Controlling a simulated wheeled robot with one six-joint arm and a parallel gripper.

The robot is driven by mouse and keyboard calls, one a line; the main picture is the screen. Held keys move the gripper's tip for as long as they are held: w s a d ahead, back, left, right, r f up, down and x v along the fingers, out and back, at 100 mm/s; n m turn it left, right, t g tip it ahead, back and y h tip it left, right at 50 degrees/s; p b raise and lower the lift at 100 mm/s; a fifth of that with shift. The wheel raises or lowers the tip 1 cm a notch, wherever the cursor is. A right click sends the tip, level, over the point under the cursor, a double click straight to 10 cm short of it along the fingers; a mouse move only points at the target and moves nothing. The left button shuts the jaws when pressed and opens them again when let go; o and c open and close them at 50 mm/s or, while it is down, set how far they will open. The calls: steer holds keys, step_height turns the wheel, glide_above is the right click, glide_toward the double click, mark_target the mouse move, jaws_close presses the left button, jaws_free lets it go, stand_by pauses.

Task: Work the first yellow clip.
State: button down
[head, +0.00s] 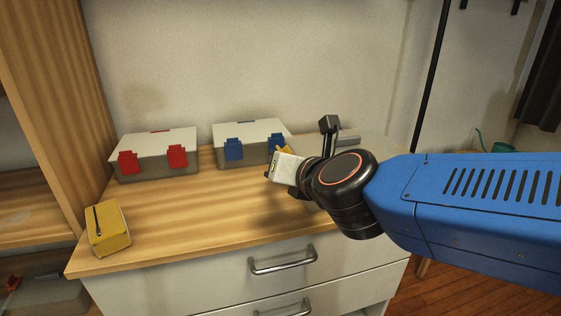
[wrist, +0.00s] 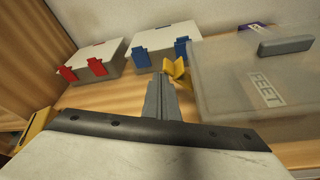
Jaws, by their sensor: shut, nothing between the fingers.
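A translucent grey case (wrist: 215,85) with a printed label and a grey lid handle (wrist: 286,45) fills the right of the wrist view. A yellow clip (wrist: 180,74) is at its left edge and sticks outward at an angle; I cannot tell whether it is latched. In the head view a small yellow piece (head: 285,150) shows behind my arm, which hides most of the case; its handle (head: 348,140) shows. My gripper (wrist: 160,88) is shut and empty, its tips just left of and below the clip in the picture, apparently apart from it. No second yellow clip shows.
A case with red clips (head: 157,140) and one with blue clips (head: 248,130) stand along the wall. A yellow box (head: 110,232) sits at the counter's left front corner. The wooden counter (head: 190,215) is clear between them. Drawers with metal handles are below.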

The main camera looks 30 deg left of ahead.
steer(key=shift+r, duration=0.1)
steer(key=shift+w+d+r, duration=0.3)
steer(key=shift+w+r, duration=0.05)
steer(key=shift+w, duration=0.05)
steer(key=shift+r, duration=0.8)
